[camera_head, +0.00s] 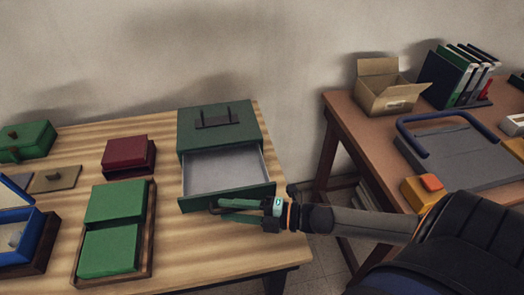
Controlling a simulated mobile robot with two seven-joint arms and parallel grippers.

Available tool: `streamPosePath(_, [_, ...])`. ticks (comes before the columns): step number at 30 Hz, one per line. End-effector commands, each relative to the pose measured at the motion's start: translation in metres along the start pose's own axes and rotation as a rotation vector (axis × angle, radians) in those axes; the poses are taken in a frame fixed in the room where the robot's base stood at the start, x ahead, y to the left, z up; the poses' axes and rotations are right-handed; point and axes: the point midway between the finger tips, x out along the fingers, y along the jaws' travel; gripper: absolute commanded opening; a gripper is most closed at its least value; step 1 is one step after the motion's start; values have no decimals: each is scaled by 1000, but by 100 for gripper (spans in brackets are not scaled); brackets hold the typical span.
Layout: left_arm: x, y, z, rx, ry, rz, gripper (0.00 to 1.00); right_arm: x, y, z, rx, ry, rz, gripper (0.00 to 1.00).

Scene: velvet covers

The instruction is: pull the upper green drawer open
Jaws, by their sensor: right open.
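The green drawer cabinet (217,133) stands near the back right of the striped wooden table, with a dark handle on its top. A green drawer (259,195) is pulled out of its front, and its grey inside is empty. Whether another drawer lies beneath it is hidden. My right gripper (226,210) is open at the drawer's front, its fingers pointing left. A dark handle part (213,207) shows by the fingertips; I cannot tell whether they touch it. My left gripper is out of view.
A wooden tray (150,233) with two green blocks, a dark red box (125,153) and an open blue box (18,237) are on the left. A second table at right holds an open cardboard box (390,95) and binders (450,78). A gap separates the tables.

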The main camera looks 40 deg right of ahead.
Motion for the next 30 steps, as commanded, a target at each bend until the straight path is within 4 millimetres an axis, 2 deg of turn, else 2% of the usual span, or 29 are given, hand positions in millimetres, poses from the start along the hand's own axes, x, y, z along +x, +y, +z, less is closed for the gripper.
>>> streamPosePath(5, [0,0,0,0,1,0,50,-16,-1,0,1,0,-3,42])
streamPosePath(21, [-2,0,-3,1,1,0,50,-94,-1,0,2,-1,-4,42])
streamPosePath(30, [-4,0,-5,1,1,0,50,-121,0,0,1,-1,-2,42])
